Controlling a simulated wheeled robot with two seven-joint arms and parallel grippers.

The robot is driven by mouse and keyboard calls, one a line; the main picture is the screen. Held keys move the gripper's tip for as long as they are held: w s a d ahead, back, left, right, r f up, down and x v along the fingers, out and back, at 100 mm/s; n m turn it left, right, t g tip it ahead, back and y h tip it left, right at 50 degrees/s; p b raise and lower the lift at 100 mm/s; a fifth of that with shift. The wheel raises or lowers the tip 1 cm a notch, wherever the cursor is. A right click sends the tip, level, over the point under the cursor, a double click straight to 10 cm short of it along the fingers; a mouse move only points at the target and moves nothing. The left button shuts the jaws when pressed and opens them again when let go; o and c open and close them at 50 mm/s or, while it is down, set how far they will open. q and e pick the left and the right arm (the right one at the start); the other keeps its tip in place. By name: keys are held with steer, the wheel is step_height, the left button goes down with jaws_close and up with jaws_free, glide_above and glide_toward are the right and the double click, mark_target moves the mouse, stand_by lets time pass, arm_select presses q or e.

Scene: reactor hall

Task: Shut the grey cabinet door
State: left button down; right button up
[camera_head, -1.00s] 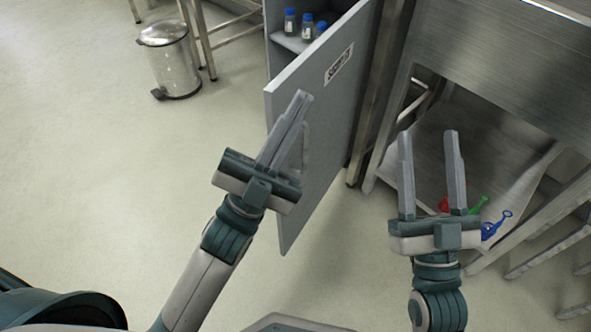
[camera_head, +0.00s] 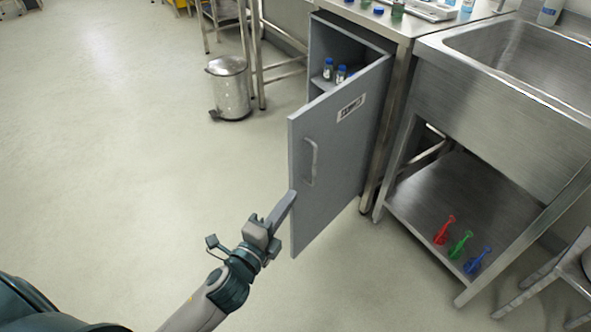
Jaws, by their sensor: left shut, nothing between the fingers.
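The grey cabinet door (camera_head: 335,160) stands wide open, swung out toward me, with a label and a handle (camera_head: 310,162) on its face. The grey cabinet (camera_head: 345,42) is under the steel table, with small blue-capped bottles (camera_head: 341,74) on a shelf inside. My left gripper (camera_head: 287,205) is shut and empty. Its fingertips are at the lower part of the door's free left edge; I cannot tell whether they touch it. My right gripper is out of view.
A steel sink unit (camera_head: 500,110) stands to the right, with red, green and blue items (camera_head: 460,244) on its lower shelf. A metal pedal bin (camera_head: 229,88) stands left of the cabinet.

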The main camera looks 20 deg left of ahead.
mark_target(294, 167)
arm_select(q)
steer(key=shift+w, duration=0.2)
steer(key=shift+w+a+f+b, duration=0.1)
steer(key=shift+w+a, duration=0.25)
steer(key=shift+w, duration=1.5)
steer(key=shift+w+a+r+b, duration=0.1)
steer(key=shift+w+a, duration=0.25)
steer(key=shift+w, duration=1.55)
steer(key=shift+w+a+f+b, duration=0.1)
steer(key=shift+w+a, duration=0.25)
steer(key=shift+w, duration=1.5)
steer(key=shift+a, duration=0.1)
